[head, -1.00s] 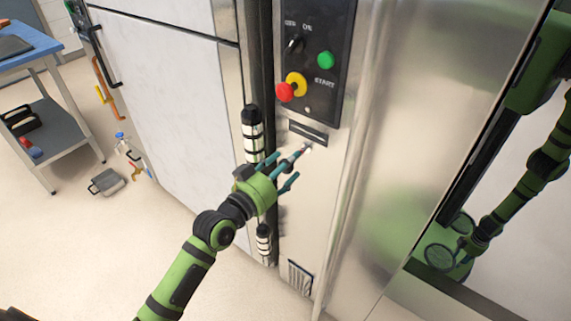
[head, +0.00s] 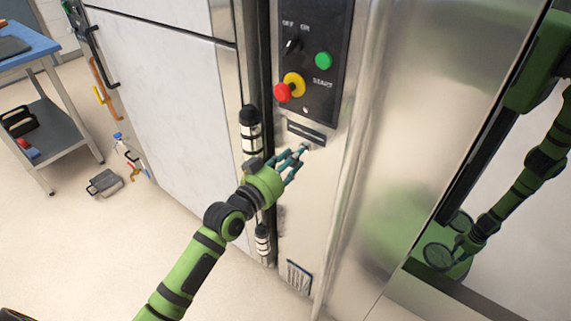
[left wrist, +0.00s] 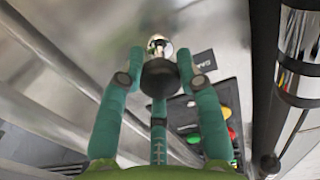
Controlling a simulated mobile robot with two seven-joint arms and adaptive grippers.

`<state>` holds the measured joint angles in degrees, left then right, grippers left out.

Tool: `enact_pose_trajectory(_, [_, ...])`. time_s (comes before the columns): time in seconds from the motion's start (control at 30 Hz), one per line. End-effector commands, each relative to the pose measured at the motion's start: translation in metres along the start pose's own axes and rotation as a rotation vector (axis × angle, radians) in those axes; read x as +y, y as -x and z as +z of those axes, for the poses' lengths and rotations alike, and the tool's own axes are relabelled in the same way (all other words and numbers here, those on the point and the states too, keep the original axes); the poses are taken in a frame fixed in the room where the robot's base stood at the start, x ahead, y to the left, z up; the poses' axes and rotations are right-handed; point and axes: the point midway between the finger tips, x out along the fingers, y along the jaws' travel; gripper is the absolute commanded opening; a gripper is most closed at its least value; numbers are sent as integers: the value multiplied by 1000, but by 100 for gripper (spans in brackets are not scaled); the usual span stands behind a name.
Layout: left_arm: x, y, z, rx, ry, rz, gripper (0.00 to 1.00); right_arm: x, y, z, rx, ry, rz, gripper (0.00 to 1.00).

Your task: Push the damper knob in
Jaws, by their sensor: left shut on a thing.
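The damper knob (left wrist: 160,78) is a dark round knob on a short shiny shaft that meets the steel panel in the left wrist view. My left gripper (head: 297,158) is at the panel below the black slot, with its teal fingers around the knob. In the left wrist view, the fingers (left wrist: 160,90) close on the knob from both sides and below. In the head view the fingers hide most of the knob. My right gripper is not directly in view; a green arm shape shows in the shiny surface at the right.
A vertical black-and-silver handle (head: 251,130) stands close left of the gripper. A blue-topped cart (head: 45,115) is at the far left.

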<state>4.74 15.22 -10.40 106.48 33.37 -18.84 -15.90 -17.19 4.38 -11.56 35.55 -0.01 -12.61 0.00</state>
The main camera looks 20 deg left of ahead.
Motion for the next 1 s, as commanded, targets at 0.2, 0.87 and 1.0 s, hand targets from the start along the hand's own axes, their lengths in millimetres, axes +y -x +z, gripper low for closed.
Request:
enact_pose_trajectory(0.2, [-1,-1,-9,21,-1,-3,0,0,0,0,-1,0,0,40])
enact_pose_trajectory(0.87, [-1,32,-2,6,-4,-2,60,5,0,2,-2,0,6,40])
enact_pose_trajectory(1.0, [0,63,-2,6,-4,-2,60,4,0,1,-2,0,5,40])
